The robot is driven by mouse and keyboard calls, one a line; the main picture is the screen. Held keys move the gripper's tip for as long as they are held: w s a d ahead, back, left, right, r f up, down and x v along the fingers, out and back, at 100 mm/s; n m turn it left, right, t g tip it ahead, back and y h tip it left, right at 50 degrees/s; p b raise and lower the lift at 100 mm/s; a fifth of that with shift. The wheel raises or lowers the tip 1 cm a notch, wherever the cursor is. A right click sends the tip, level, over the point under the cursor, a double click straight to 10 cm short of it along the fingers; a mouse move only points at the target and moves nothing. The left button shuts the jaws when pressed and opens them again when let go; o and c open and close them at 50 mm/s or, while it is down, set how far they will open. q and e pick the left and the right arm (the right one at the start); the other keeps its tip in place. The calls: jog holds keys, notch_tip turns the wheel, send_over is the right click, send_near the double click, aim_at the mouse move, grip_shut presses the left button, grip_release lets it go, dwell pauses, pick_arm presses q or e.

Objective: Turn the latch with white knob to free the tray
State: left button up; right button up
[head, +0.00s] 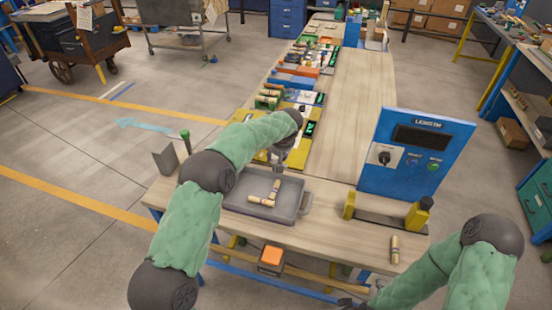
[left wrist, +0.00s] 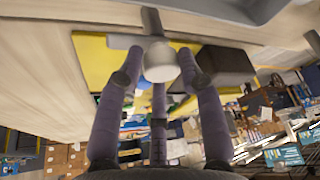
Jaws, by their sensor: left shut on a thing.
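The white knob (left wrist: 160,63) sits on a grey latch (left wrist: 153,25) in the left wrist view. My left gripper (left wrist: 158,75) is shut on this knob, with its purple-grey fingers around it. The tray lies on the wooden bench and holds several turned wood pieces (head: 268,196). My right gripper (head: 348,302) shows only as dark tips at the bottom edge, too small to judge.
A blue LENGTH panel (head: 413,155) stands right of the tray, with a yellow-ended gauge (head: 385,215) before it. Yellow trays and coloured blocks (head: 293,82) line the bench behind. A green-knobbed lever (head: 186,138) is at left.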

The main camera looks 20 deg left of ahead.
pick_arm(q)
jog(key=shift+w+a+r, duration=0.25)
jog(key=shift+a+r, duration=0.05)
jog(key=shift+r, duration=0.25)
jog(key=o, duration=1)
jog(key=shift+o, duration=0.4)
jog(key=shift+f, duration=0.2)
jog(key=shift+s+d+f, duration=0.1)
jog(key=v, duration=1.2)
